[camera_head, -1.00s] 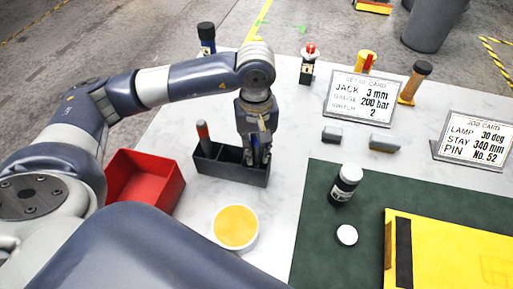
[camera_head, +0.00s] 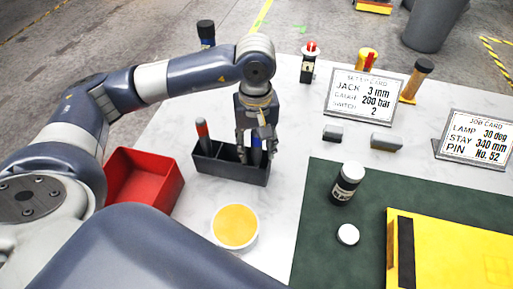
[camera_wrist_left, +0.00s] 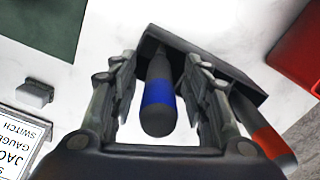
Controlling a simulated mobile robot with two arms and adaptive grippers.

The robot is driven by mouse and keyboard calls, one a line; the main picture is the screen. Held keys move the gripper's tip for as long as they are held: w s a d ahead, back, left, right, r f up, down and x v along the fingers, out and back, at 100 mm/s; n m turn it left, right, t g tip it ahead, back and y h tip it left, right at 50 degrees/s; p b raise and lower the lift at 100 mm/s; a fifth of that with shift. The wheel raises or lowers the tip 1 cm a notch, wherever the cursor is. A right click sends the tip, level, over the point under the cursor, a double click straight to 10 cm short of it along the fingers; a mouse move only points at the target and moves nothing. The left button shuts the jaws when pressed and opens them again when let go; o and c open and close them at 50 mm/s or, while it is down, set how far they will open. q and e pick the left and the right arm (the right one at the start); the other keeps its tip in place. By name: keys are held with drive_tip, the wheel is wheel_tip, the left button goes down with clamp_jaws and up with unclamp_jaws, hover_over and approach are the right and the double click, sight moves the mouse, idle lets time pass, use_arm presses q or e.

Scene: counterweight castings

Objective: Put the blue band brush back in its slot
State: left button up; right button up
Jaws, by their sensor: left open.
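The blue band brush (camera_wrist_left: 158,95) has a dark grey handle with a blue band and stands in a slot of the dark rack (camera_head: 215,168). Its handle also shows in the head view (camera_head: 256,154). My left gripper (camera_head: 257,152) is open above the rack. In the left wrist view its fingers (camera_wrist_left: 160,100) stand on both sides of the handle, apart from it. A red-banded brush (camera_head: 203,134) stands in the rack's left slot and also shows in the wrist view (camera_wrist_left: 268,138). My right gripper is not in view.
A red bin (camera_head: 165,190) stands left of the rack and a round yellow-topped tub (camera_head: 235,227) in front. A dark bottle (camera_head: 346,184), a white cap (camera_head: 348,234) and a yellow case (camera_head: 450,250) are on the green mat (camera_head: 315,225). Cards stand at the back right.

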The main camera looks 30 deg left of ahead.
use_arm(q)
wheel_tip(320, 180, up, 11)
drive_tip(key=shift+f, duration=0.2)
idle(0.6)
